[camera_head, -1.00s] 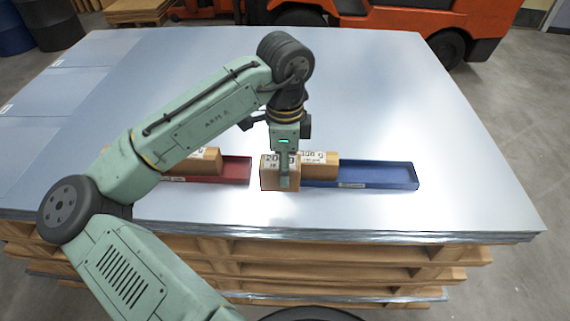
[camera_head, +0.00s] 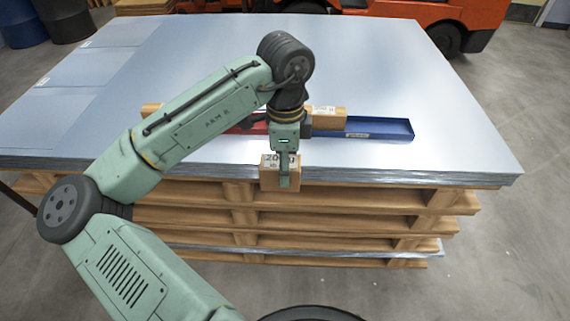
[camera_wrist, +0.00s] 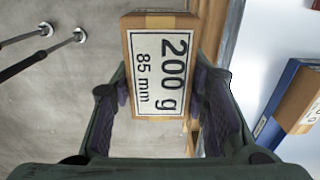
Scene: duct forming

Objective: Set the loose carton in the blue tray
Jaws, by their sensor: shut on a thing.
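My gripper (camera_head: 284,178) is shut on a cardboard carton (camera_head: 268,172), held upright in front of the sheet stack's front edge. In the wrist view the carton (camera_wrist: 160,65) sits between the finger pads and its label reads 200 g, 85 mm. The blue tray (camera_head: 385,127) lies on the metal sheets, behind and to the right of my gripper. Another carton (camera_head: 327,117) is in the left part of the blue tray; my wrist hides the tray's left end. In the wrist view the blue tray (camera_wrist: 267,118) shows at the right edge.
A red tray (camera_head: 245,129) lies left of the blue tray, mostly hidden by my arm, with a carton (camera_head: 152,109) at its left. The metal sheets (camera_head: 400,75) are bare behind the trays. Wooden pallets (camera_head: 330,195) are under the sheets. An orange vehicle (camera_head: 450,15) stands behind.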

